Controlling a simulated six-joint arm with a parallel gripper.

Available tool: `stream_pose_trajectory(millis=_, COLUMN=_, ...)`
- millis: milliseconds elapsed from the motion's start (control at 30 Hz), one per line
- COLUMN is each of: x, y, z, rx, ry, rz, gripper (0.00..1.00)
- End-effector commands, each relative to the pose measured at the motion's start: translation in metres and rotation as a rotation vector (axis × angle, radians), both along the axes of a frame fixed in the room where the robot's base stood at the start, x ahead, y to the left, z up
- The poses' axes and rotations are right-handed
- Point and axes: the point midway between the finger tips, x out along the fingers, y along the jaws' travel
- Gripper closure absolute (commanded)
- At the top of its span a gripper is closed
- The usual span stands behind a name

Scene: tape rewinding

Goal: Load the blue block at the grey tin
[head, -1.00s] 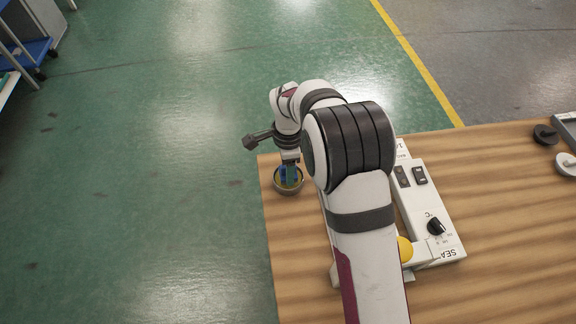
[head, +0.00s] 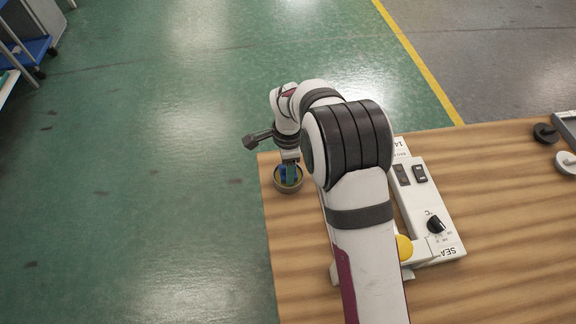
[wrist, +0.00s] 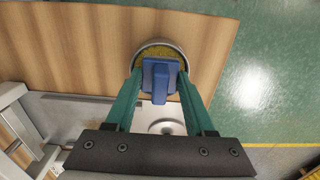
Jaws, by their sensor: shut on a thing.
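The blue block (wrist: 160,82) is between the two green fingers of my gripper (wrist: 158,98), which is shut on it. In the head view the block (head: 284,175) shows at the tin, below my wrist. The grey tin (head: 289,187) stands near the table's left back corner, with a yellowish inside. In the wrist view the round tin (wrist: 177,48) lies behind the block, and the block covers much of its opening. I cannot tell whether the block touches the tin's bottom. In the head view my gripper (head: 289,170) is directly over the tin.
A white machine (head: 432,215) with switches, a black knob and a yellow button (head: 404,247) stands right of the tin, partly behind my arm. Dark and pale discs (head: 546,134) lie at the far right. The wooden table (head: 500,200) ends just left of the tin.

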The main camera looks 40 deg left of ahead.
Motion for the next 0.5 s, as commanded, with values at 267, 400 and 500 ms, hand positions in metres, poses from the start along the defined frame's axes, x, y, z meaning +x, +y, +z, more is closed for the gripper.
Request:
stream_pose_trajectory(millis=267, x=0.000, y=0.000, z=-0.002, rx=-0.001, ry=0.000, rz=0.002, gripper=0.90)
stream_pose_trajectory(millis=400, x=0.000, y=0.000, z=0.005, rx=0.000, ry=-0.001, rz=0.001, gripper=0.90)
stream_pose_trajectory(millis=500, x=0.000, y=0.000, z=0.017, rx=0.001, ry=-0.001, rz=0.000, gripper=0.90)
